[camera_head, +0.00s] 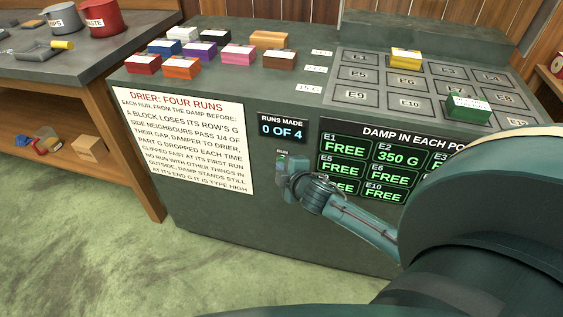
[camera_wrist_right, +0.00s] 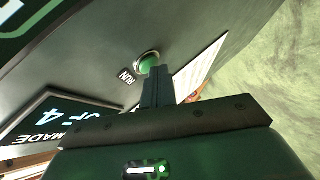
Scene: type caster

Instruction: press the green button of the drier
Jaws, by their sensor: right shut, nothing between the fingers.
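The drier (camera_head: 240,215) is a dark green bench with a sloping front. Its green button (camera_wrist_right: 148,63) shows in the right wrist view as a round green cap in a pale ring, beside a RUN label (camera_wrist_right: 126,76). In the head view my right gripper (camera_head: 281,172) is just below the RUN label (camera_head: 282,153) and hides the button. In the right wrist view the shut, empty fingers (camera_wrist_right: 160,73) point toward the button, their tips overlapping its lower edge in the picture. I cannot tell whether they touch it. My left gripper is not in view.
The runs display (camera_head: 283,128) reads 0 OF 4. A rules sign (camera_head: 185,140) is left of it and a damp readout (camera_head: 370,160) right. On top are several coloured blocks; a yellow block (camera_head: 405,57) and a green block (camera_head: 467,107) sit on the grid of numbered places.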

